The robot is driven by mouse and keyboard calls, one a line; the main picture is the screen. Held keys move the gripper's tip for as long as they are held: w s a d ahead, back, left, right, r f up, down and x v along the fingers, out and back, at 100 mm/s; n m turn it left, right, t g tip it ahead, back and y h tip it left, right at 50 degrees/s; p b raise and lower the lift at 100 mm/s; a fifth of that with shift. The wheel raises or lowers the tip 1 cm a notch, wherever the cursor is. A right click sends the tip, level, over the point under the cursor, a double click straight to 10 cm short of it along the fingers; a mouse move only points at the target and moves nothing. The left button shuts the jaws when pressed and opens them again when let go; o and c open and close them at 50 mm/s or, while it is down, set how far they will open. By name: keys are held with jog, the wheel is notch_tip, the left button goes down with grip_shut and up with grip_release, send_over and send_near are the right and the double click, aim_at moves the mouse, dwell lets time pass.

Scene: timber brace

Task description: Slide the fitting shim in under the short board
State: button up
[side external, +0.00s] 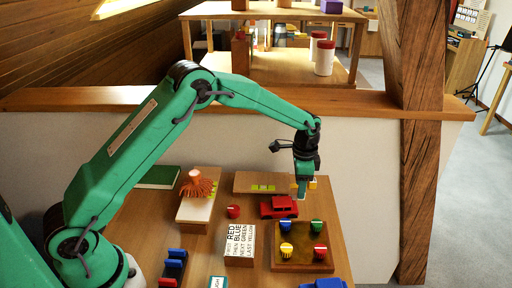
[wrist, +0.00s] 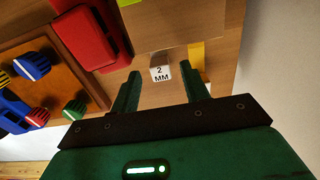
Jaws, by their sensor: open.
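A small white block marked "2 MM" (wrist: 160,73), apparently a shim, lies on the table close to the end of a wooden board (wrist: 180,25) with a green sticker. In the side external view this board (side external: 245,183) lies flat at the back of the table, with yellow-green stickers on it. My gripper (wrist: 161,90) is open, with one finger to each side of the marked block and the block just ahead of the fingertips. In the side external view my gripper (side external: 302,193) points down at the board's right end. Whether the block touches the board is unclear.
A yellow piece (wrist: 197,58) lies beside the block. A tray with coloured knobs (side external: 283,267) is nearer the front. A pale board (side external: 196,210) bears an orange tufted thing (side external: 196,184). A timber post (side external: 421,180) rises at right.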

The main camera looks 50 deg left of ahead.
jog(key=shift+r, duration=3)
jog(key=shift+s+a+r, duration=0.15)
jog(key=shift+r, duration=0.3)
jog(key=s+a+r+n+t, duration=0.3)
jog(key=s+a+r+n, duration=0.1)
jog(key=s+r, duration=1.1)
jog(key=s+a+n+t, duration=0.2)
jog(key=s+n, duration=0.3)
jog(key=s, duration=1.3)
jog(key=shift+s+a+t, duration=0.2)
jog(key=shift+a+t, duration=0.1)
jog(key=shift+a, duration=0.3)
